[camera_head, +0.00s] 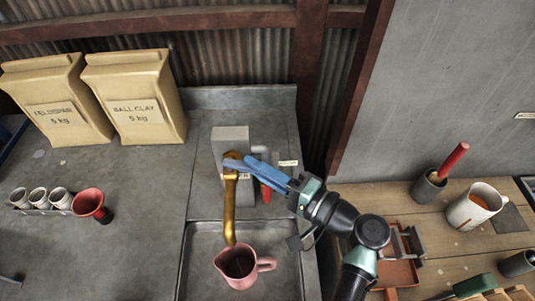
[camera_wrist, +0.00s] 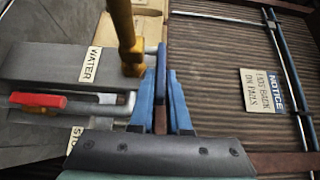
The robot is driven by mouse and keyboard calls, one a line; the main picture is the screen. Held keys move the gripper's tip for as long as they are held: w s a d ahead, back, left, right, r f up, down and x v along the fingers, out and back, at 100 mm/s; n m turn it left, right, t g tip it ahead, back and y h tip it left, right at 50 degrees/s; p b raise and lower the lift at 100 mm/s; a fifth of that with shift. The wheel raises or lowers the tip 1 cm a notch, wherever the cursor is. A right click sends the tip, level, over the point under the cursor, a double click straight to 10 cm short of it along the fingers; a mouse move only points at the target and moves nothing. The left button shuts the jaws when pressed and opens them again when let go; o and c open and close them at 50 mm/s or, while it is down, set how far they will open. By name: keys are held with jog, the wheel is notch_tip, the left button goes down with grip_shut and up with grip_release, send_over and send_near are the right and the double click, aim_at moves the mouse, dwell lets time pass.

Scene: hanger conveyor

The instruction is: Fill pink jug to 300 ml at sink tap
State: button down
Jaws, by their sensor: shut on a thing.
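The pink jug (camera_head: 238,265) stands upright in the sink (camera_head: 196,270), its handle to the right. The brass tap spout (camera_head: 229,205) ends just over the jug's mouth; it also shows in the wrist view (camera_wrist: 124,30). The level inside and any water stream cannot be made out. My gripper (camera_head: 254,167) is at the top of the tap, its blue fingers shut on what looks like a blue tap handle (camera_wrist: 161,62), beside the WATER label (camera_wrist: 90,64). The fingers partly hide that handle. A red-handled lever (camera_wrist: 38,100) sits beside it on the grey tap block (camera_head: 230,143).
Two clay bags (camera_head: 132,95) stand at the back left. A red funnel (camera_head: 88,203) and small cups (camera_head: 38,196) are on the left counter. A wooden bench (camera_head: 445,240) on the right holds a mug (camera_head: 472,208) and a pot with a red-handled tool (camera_head: 430,187).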

jog(key=shift+s+a+m+t+h+p, duration=0.1)
jog(key=shift+s+m+t+h+p, duration=0.2)
jog(key=shift+m+t+h, duration=0.4)
jog(key=shift+s+a+m+t+h+p, duration=0.15)
jog(key=shift+s+m+t+h+p, duration=0.15)
jog(key=shift+m+t+h, duration=0.45)
jog(key=shift+s+a+m+t+h+p, duration=0.1)
jog(key=shift+s+m+t+h+p, duration=0.2)
jog(key=shift+m+t+h, duration=0.4)
jog(key=shift+t, duration=0.25)
jog(key=c, duration=0.9)
grip_release()
jog(key=shift+s, duration=0.1)
jog(key=b+v, duration=0.4)
jog(key=v, duration=0.9)
jog(key=shift+a+r, duration=0.1)
jog(key=shift+r, duration=0.05)
